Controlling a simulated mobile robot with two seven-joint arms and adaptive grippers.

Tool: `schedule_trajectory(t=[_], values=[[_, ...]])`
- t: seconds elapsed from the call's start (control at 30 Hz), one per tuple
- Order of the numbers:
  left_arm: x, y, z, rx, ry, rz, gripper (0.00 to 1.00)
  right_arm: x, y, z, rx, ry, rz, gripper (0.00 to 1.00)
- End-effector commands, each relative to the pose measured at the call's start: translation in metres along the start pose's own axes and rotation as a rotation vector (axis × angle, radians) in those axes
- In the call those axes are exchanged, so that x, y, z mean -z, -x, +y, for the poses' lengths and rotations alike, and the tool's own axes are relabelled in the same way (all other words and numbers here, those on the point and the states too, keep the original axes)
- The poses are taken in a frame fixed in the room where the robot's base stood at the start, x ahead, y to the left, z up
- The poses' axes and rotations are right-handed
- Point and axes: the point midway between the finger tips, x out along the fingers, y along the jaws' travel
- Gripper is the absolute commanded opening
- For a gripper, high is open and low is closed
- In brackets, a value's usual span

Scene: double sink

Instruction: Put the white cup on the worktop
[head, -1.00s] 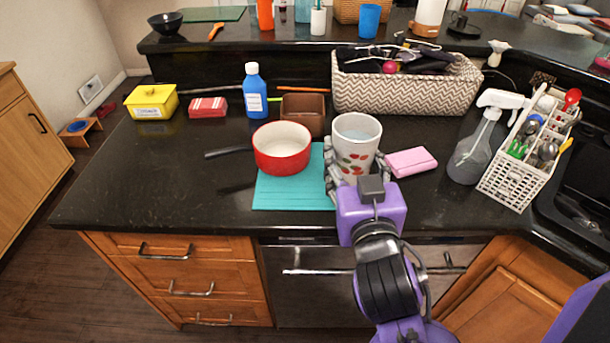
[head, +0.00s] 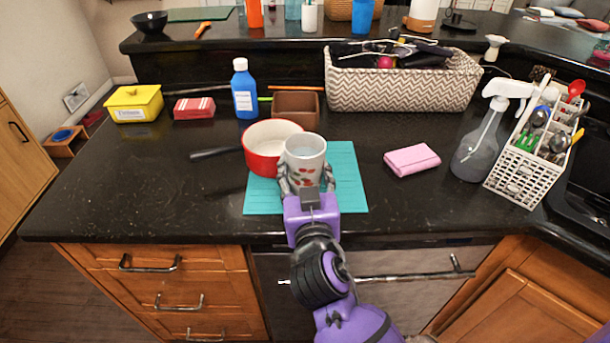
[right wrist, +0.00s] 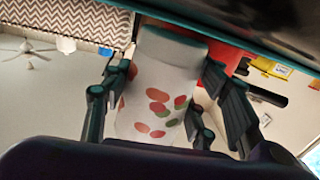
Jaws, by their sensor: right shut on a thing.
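The white cup (head: 304,153) has red and green spots and stands upright over the turquoise mat (head: 346,178), in front of the red pan. My right gripper (head: 307,187) is shut on it, with fingers on either side of its lower part. In the right wrist view the cup (right wrist: 155,95) sits between the fingers. I cannot tell whether its base touches the mat. The dark worktop (head: 120,195) lies around the mat. My left gripper is not in view.
The red pan (head: 262,163) is right behind the cup, its handle pointing left. A spray bottle (head: 480,145) and white utensil rack (head: 527,165) stand further right.

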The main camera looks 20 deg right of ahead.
Motion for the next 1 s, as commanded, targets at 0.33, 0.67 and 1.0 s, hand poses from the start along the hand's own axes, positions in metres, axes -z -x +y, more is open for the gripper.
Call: schedule_trajectory(t=[0.33,0.67,1.0], values=[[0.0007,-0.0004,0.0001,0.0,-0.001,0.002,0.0,-0.0037,0.0,-0.0008,0.002,-0.001,0.007,0.18],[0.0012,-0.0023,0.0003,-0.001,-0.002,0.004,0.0,-0.0089,-0.0001,-0.0008,0.001,-0.001,0.002,0.72],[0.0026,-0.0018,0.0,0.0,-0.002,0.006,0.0,-0.0071,0.0,-0.0007,0.001,0.0,0.003,0.72]])
